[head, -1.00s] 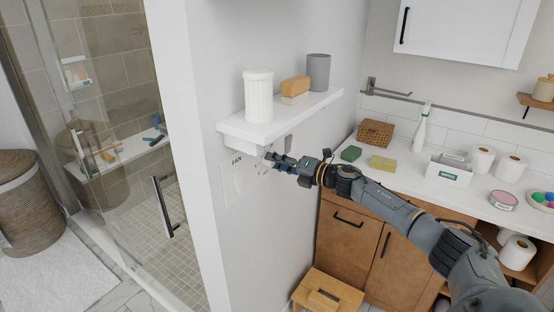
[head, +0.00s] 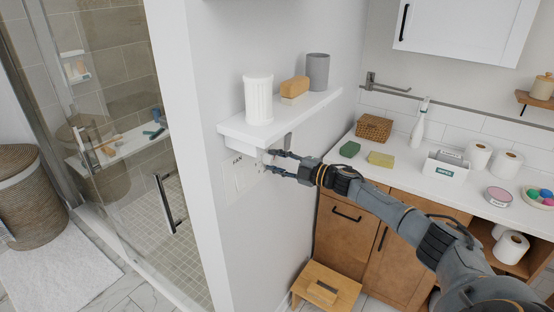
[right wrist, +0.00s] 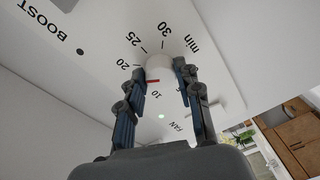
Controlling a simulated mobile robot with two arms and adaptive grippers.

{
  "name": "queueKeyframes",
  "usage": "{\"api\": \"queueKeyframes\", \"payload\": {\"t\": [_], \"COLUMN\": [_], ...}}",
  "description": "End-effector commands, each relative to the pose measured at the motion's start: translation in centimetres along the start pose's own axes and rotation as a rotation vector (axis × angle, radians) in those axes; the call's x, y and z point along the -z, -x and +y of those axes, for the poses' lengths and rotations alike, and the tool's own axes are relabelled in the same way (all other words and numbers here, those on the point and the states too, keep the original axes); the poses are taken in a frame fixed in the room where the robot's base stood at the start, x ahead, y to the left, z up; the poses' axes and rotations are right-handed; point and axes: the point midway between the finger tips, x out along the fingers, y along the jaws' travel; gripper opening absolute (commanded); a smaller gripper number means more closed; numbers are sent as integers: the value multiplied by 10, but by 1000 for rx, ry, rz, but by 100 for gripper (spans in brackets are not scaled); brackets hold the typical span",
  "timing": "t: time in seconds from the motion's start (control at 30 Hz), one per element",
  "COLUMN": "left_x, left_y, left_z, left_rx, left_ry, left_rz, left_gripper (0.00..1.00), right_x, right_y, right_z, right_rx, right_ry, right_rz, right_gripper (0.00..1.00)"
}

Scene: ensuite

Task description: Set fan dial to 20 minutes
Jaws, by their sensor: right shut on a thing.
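The fan dial (right wrist: 160,72) is a round white knob with a red pointer line, seen in the right wrist view. Printed around it are 10, 20, 25, 30 and "min". The red line points left, between the 20 and 10 marks, a little below the 20 tick. My right gripper (right wrist: 168,88) has its two fingers on either side of the knob, shut on it. In the head view the right gripper (head: 267,160) is at the wall panel (head: 230,182) under the shelf, and the dial is mostly hidden there. My left gripper is not in view.
The white shelf (head: 278,119) juts out just above the gripper, holding a white ribbed cup (head: 258,100), a tan block (head: 294,87) and a grey cup (head: 317,71). The counter (head: 395,178) is to the right. A wooden stool (head: 325,290) stands below. A glass shower door is at left.

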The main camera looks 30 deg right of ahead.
Motion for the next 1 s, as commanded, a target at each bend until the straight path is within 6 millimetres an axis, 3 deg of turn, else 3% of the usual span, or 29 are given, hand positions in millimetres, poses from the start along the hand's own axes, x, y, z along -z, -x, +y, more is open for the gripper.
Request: {"api": "queueKeyframes", "payload": {"t": [0.4,0.97,1.0], "left_x": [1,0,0], "left_y": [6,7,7], "left_z": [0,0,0], "left_rx": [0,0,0], "left_ry": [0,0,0], "left_rz": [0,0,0], "left_gripper": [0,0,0], "right_x": [0,0,0], "right_y": [0,0,0], "right_z": [1,1,1], "right_rx": [-13,-15,-15], "right_ry": [-189,-214,-214], "right_rz": [8,9,9], "right_gripper": [2,2,42]}}
